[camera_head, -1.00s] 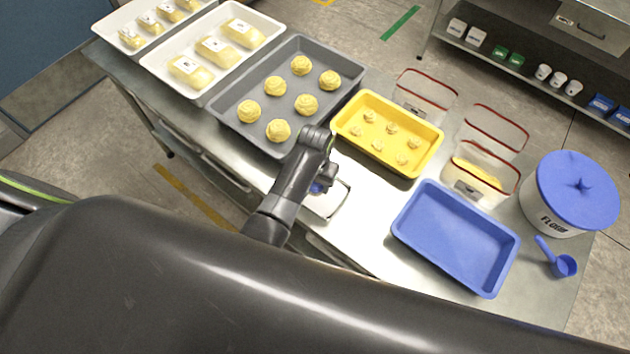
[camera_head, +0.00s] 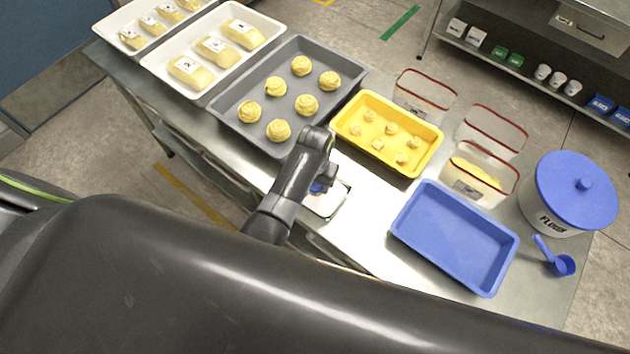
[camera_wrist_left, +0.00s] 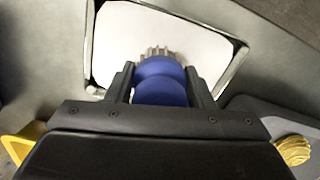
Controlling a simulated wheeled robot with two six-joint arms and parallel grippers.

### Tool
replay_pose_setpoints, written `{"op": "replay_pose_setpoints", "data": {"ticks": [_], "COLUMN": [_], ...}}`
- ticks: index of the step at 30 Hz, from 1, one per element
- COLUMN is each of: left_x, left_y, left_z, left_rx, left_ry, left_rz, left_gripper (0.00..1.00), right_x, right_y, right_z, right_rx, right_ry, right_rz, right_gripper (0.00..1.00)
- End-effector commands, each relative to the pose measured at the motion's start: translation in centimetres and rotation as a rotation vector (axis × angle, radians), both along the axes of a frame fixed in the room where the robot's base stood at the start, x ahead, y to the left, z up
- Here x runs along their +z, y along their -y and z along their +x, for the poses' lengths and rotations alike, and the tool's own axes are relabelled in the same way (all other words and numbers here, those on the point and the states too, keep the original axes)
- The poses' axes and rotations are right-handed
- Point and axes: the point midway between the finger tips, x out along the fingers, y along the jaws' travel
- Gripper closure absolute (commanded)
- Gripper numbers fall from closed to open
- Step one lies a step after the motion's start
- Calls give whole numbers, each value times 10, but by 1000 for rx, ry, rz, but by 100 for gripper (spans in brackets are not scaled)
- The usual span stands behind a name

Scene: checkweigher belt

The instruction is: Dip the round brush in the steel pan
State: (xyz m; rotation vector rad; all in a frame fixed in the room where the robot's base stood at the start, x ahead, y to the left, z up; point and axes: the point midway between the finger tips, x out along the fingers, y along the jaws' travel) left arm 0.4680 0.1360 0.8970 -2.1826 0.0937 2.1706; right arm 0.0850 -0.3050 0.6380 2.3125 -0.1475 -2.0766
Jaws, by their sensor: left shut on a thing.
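My left gripper (camera_wrist_left: 160,88) is shut on the blue handle of the round brush (camera_wrist_left: 160,72) in the left wrist view. The brush's pale bristles point at the white content of the steel pan (camera_wrist_left: 91,45). From this angle I cannot tell whether the bristles touch the white surface. In the head view, the left gripper (camera_head: 320,178) is over the left part of the steel pan (camera_head: 347,200), and the arm hides much of the pan and nearly all of the brush, leaving a small bit of blue. My right gripper is not in view.
A grey tray (camera_head: 225,108) of dough pieces and a yellow tray (camera_head: 405,168) lie beyond the pan. An empty blue tray (camera_head: 455,240), clear red-rimmed containers (camera_head: 490,130), a flour tub (camera_head: 545,210) and a blue scoop (camera_head: 562,264) stand to the right. Bare steel table shows between pan and blue tray.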

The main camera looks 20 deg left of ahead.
Motion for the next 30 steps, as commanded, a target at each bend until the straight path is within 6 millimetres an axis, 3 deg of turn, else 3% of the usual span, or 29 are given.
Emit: {"op": "replay_pose_setpoints", "data": {"ticks": [11, 30], "left_x": [0, 52], "left_y": [0, 0], "left_z": [-2, 0], "left_rx": [0, 0], "left_ry": [-4, 1], "left_rz": [-1, -1], "left_gripper": [70, 70], "right_x": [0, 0], "right_y": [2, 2], "right_z": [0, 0], "right_rx": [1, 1], "right_ry": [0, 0], "right_rz": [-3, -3], "right_gripper": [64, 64]}}
